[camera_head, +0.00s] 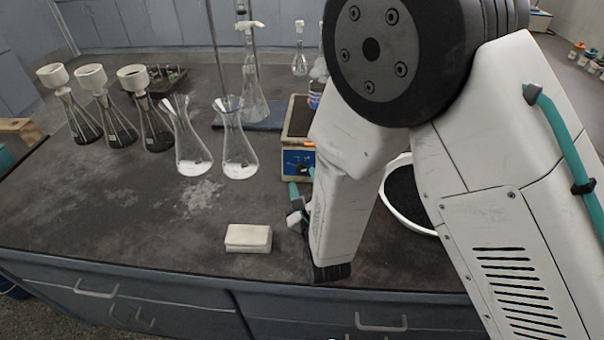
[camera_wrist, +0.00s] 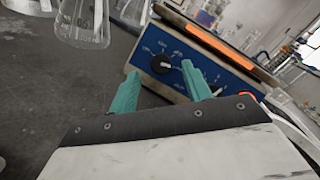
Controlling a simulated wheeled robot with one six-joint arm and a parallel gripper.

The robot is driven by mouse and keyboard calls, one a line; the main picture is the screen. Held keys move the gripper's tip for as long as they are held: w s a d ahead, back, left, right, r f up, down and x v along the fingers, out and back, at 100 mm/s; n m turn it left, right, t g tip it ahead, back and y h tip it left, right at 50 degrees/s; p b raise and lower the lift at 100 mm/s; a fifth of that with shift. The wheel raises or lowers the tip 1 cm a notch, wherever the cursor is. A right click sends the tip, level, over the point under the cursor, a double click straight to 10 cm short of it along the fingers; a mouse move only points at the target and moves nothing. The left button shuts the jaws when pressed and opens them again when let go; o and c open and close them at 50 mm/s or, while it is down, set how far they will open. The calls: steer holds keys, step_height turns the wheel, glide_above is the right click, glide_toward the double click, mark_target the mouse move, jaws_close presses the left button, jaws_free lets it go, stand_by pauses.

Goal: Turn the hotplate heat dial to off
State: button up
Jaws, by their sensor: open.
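The hotplate (camera_head: 297,160) stands on the dark bench, with a blue front panel and an orange strip near its top edge. Its front panel (camera_wrist: 200,66) faces me in the wrist view and shows a round black dial (camera_wrist: 160,64) with a pale pointer line and white markings around it. The dial's exact setting is too small to read. My gripper (camera_wrist: 165,85) is open, its two teal fingers apart in front of the panel, with the dial between them in the picture. I cannot tell whether they touch it. In the head view my arm hides part of the hotplate.
Two clear flasks (camera_head: 238,150) stand left of the hotplate, one near the gripper in the wrist view (camera_wrist: 84,22). A pale block (camera_head: 248,238) lies near the front edge. A white-rimmed round sieve (camera_head: 392,212) is partly behind my arm.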

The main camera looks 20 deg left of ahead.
mark_target(301, 171)
steer(key=shift+x, duration=1.85)
steer(key=c, duration=1)
